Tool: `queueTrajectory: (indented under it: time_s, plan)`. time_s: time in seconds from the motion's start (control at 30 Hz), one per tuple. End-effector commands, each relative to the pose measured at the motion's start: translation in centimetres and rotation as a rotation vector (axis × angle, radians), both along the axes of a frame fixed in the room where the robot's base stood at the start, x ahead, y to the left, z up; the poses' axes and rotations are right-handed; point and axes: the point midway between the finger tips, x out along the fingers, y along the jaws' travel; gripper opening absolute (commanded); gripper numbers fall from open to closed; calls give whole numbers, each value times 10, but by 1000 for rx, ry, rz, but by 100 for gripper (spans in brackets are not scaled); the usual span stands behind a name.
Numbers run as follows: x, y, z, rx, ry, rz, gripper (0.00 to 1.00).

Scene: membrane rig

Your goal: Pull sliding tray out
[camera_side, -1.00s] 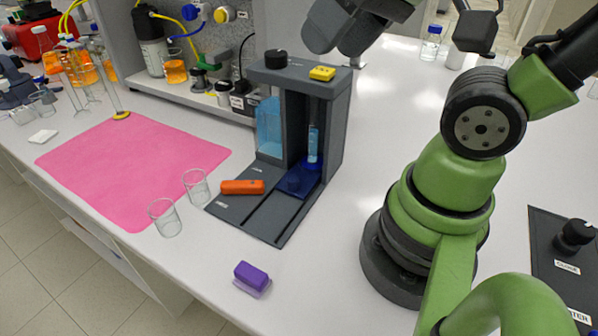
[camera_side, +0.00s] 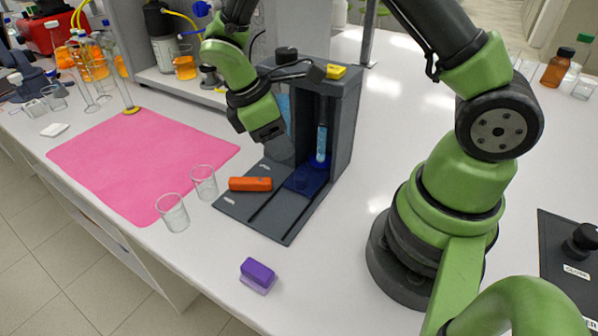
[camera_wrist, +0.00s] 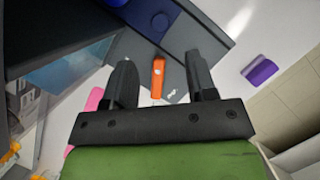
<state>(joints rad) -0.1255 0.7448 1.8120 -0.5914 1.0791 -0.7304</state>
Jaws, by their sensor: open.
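The dark grey rig (camera_side: 344,125) stands upright on the bench, with a flat base (camera_side: 262,222) in front. A dark blue tray (camera_side: 303,181) lies in the right channel of the base, under a blue tube (camera_side: 321,143). An orange block (camera_side: 250,184) lies on the left part of the base. My gripper (camera_side: 276,150) is open, above the base in front of the rig's left bay. In the wrist view the orange block (camera_wrist: 158,76) shows between the fingers, apart from them.
Two empty glass beakers (camera_side: 173,213) stand left of the base. A purple block (camera_side: 258,274) lies in front on the white bench. A pink mat (camera_side: 140,160) covers the left side. A yellow piece (camera_side: 335,72) sits on the rig's top.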

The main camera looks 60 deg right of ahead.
Motion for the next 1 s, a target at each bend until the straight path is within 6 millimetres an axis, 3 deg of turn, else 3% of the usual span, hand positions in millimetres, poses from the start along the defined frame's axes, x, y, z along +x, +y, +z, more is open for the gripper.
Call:
queueTrajectory:
  time_s: [0.53, 0.97, 1.0]
  plan:
    - [-24, -23, -80, 1, 2, -3, 52]
    - [-26, -26, -90, 2, -2, -2, 52]
    - [-26, -26, -90, 2, -2, -2, 43]
